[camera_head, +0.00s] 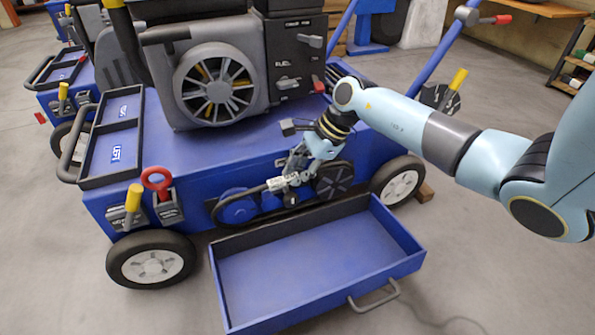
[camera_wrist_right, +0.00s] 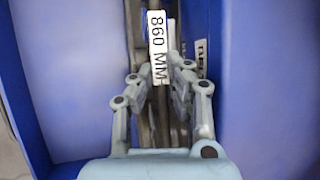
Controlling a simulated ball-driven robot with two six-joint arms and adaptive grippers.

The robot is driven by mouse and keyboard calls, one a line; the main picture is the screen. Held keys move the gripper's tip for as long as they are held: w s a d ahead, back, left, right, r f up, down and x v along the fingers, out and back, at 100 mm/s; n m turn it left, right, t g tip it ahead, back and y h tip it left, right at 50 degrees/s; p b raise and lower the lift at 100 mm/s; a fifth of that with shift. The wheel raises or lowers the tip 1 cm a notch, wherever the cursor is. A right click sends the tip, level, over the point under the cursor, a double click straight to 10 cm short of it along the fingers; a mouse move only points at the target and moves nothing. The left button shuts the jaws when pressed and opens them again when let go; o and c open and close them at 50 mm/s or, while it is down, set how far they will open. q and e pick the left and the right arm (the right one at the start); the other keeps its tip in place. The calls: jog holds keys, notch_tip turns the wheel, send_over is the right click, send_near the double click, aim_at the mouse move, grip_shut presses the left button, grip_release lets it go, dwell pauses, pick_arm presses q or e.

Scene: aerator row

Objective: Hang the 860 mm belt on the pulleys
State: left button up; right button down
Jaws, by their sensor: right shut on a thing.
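The black belt (camera_head: 244,190) carries a white 860 MM tag (camera_head: 277,184), which also shows in the wrist view (camera_wrist_right: 157,47). My right gripper (camera_head: 288,180) is shut on the belt near the tag, in front of the blue machine's side. The belt curves left from the gripper past a blue pulley (camera_head: 238,208). I cannot tell whether it sits in the grooves. A second blue pulley (camera_head: 270,201) is just below the gripper, and a dark spoked pulley (camera_head: 334,181) is to its right. The gripper hides part of the belt. My left gripper is out of view.
An open, empty blue drawer (camera_head: 318,262) juts out below the pulleys. A red ring handle (camera_head: 156,181) and a yellow handle (camera_head: 133,198) stand at the machine's left corner. Wheels (camera_head: 150,260) flank it.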

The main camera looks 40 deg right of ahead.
jog(key=c, duration=1.3)
grip_release()
jog(key=v, duration=1.2)
